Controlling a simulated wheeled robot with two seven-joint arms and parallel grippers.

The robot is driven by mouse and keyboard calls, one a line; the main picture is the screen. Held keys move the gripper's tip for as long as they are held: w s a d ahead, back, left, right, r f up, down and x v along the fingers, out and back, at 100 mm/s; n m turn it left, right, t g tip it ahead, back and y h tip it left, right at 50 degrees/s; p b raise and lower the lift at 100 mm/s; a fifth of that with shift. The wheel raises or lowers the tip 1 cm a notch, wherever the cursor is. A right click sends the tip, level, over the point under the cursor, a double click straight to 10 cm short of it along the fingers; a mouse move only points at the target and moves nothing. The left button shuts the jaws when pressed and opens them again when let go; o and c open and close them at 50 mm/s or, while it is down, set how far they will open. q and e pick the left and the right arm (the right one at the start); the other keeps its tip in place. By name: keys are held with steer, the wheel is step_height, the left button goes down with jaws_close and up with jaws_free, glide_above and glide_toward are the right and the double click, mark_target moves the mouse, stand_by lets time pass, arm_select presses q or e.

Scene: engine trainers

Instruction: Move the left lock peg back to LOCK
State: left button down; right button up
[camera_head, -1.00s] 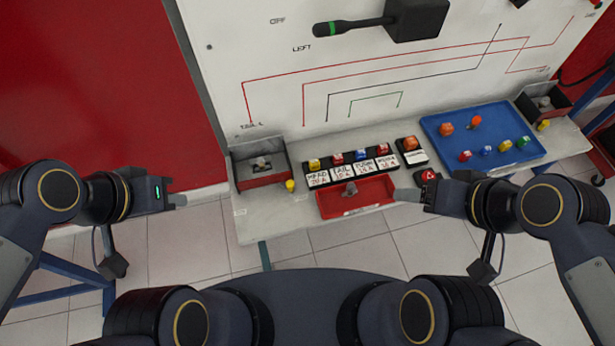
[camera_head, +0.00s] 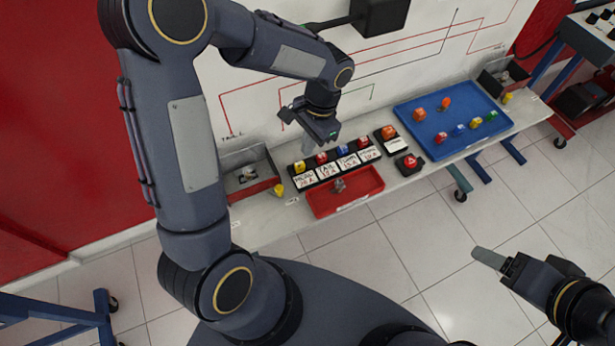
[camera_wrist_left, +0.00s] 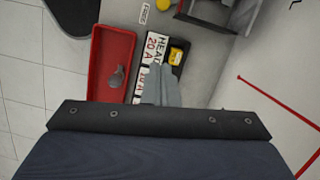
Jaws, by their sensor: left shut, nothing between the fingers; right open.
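A small yellow peg (camera_head: 278,190) stands at the front right corner of the left bin (camera_head: 262,170); I take it as the left lock peg. Its edge also shows at the top of the left wrist view (camera_wrist_left: 163,4), beside a small white label (camera_wrist_left: 143,13) too small to read surely. My left gripper (camera_head: 308,143) is shut and empty, above the back of the fuse row, to the right of the peg. Its fingers (camera_wrist_left: 160,88) cover part of the labelled row in the left wrist view. My right gripper (camera_head: 488,258) is open, off the bench at the lower right.
The fuse row (camera_head: 318,179) has coloured fuses and white labels. A red tray (camera_head: 360,199) with a grey piece lies before it. A blue tray (camera_head: 408,112) with several small parts lies to the right. The wiring panel (camera_head: 235,105) rises behind the bench.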

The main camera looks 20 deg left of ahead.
mark_target(299, 181)
arm_select(q)
steer(key=shift+w+d+f, duration=0.15)
steer(key=shift+w+d, duration=0.05)
steer(key=shift+d, duration=0.05)
steer(key=x, duration=0.9)
steer(key=shift+s+a+f, duration=0.25)
steer(key=shift+f, duration=0.05)
steer(key=shift+s+a+f+p, duration=0.1)
steer(key=shift+s+a+p, duration=0.35)
steer(key=shift+s, duration=0.4)
steer(key=shift+s+a+f+p, duration=0.1)
steer(key=shift+s+a+p, duration=0.1)
steer(key=shift+s+a, duration=0.55)
